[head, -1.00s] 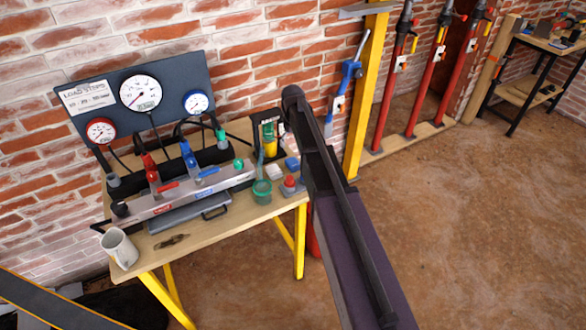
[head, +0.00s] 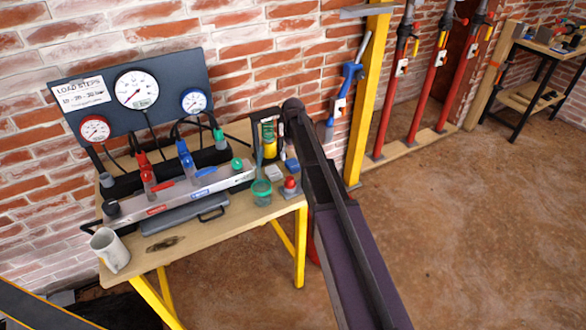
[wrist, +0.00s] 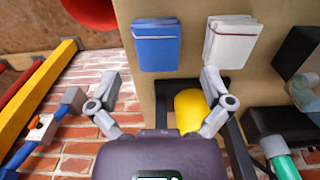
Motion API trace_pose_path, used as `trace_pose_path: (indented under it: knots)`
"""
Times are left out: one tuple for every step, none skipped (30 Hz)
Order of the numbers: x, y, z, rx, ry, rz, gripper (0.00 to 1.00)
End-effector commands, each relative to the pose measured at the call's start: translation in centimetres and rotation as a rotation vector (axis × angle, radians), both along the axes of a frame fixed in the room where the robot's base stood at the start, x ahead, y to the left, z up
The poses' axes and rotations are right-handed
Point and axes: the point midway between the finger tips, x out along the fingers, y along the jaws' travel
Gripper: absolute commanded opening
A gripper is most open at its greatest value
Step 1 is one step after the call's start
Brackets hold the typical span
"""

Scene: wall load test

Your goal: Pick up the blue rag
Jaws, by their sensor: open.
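The blue rag (head: 292,165) is a small folded cloth near the right end of the wooden workbench (head: 228,221), partly covered by my arm in the head view. In the wrist view the blue rag (wrist: 157,46) lies flat at the upper middle, beside a similar white folded cloth (wrist: 230,42). My gripper (wrist: 160,80) is open and empty, its two fingers spread apart. The blue rag is beyond the fingertips in the picture, roughly between their lines and apart from them. In the head view the gripper is hidden behind my arm.
A yellow object (wrist: 188,108) in a dark frame stands at the bench's wall side, close to the fingers. A red-topped item (head: 290,184) and a green cup (head: 261,190) sit near the rags. A yellow post (head: 367,100) stands right of the bench. Open floor lies at right.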

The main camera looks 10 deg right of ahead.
Motion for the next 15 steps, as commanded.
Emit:
trace_pose_path:
  knots:
    - [0.00, -0.01, 0.03, 0.000, 0.000, 0.000, 1.00]
    - [0.01, -0.02, 0.04, 0.000, 0.000, 0.000, 1.00]
    - [0.01, -0.02, 0.04, 0.000, 0.000, 0.000, 1.00]
    - [0.01, -0.03, 0.04, 0.000, 0.000, 0.000, 1.00]
    - [0.01, -0.03, 0.04, 0.000, 0.000, 0.000, 1.00]
    - [0.00, -0.03, 0.04, 0.000, 0.000, 0.000, 1.00]
    - [0.00, -0.03, 0.03, 0.000, 0.000, 0.000, 1.00]
    - [0.01, -0.04, 0.00, 0.000, 0.000, 0.000, 1.00]
    - [0.02, -0.05, -0.06, 0.000, 0.000, 0.000, 1.00]
    - [0.03, -0.05, -0.13, 0.000, 0.000, -0.001, 1.00]
    - [0.04, -0.05, -0.21, 0.000, 0.000, -0.001, 1.00]
    - [0.05, -0.07, -0.36, 0.000, 0.000, -0.001, 1.00]
    - [0.07, -0.08, -0.50, 0.000, 0.000, -0.001, 1.00]
    - [0.08, -0.09, -0.66, 0.000, 0.000, -0.001, 1.00]
    - [0.12, -0.11, -0.90, 0.000, 0.000, -0.001, 1.00]
